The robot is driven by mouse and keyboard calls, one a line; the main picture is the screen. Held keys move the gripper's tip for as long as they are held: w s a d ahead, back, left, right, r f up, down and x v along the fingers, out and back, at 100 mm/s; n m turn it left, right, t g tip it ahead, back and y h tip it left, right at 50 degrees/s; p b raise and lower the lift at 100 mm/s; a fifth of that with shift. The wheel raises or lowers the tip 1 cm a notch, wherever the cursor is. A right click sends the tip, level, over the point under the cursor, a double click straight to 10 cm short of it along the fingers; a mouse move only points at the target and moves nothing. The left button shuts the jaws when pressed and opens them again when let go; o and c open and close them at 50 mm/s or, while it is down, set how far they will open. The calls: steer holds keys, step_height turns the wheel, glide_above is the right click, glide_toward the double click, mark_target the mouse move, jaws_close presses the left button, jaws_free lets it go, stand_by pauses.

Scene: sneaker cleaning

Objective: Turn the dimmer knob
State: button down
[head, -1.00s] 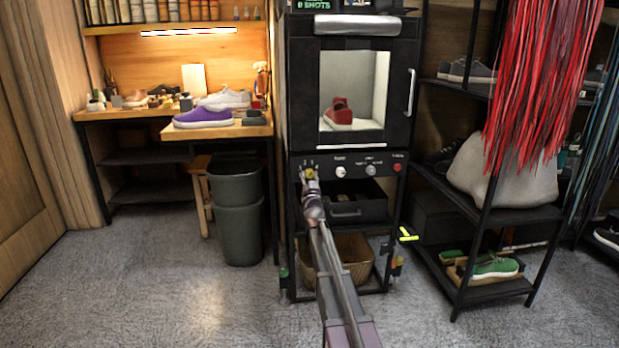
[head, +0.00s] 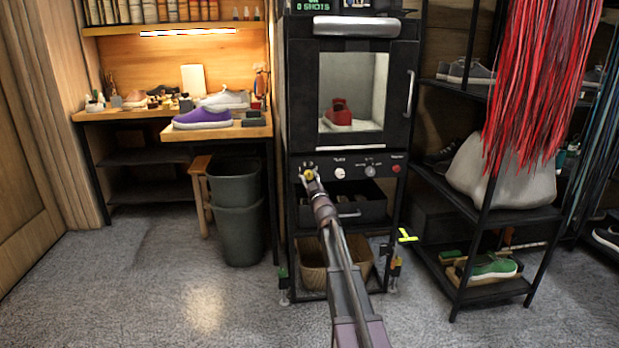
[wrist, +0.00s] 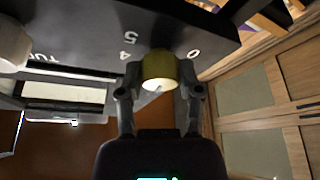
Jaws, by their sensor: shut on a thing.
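The yellow dimmer knob (head: 309,174) is at the left end of the black control panel, below the lit booth with the red sneaker (head: 338,114). In the wrist view the knob (wrist: 158,68) sits between the two dark fingers of my gripper (wrist: 159,88), one on each side. The gripper is shut on the knob, and the digits 4, 5 and 0 show on the panel around it. In the head view my gripper (head: 311,181) reaches the knob from below, and its fingers are hard to make out there.
A white knob (head: 340,173), a grey knob (head: 370,171) and a red button (head: 396,169) sit farther right on the panel. A wicker basket (head: 335,265) stands below. Grey bins (head: 236,205) stand left, and a shoe rack (head: 497,215) right. The floor in front is open.

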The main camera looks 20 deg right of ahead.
steer(key=shift+w+n+y+p, duration=0.1)
steer(key=shift+n+y+p, duration=0.2)
steer(key=shift+n+y, duration=0.75)
steer(key=shift+n+h, duration=0.35)
steer(key=shift+n, duration=0.1)
steer(key=shift+c, duration=1.3)
jaws_free()
steer(key=shift+m+h, duration=0.4)
steer(key=shift+m, duration=0.3)
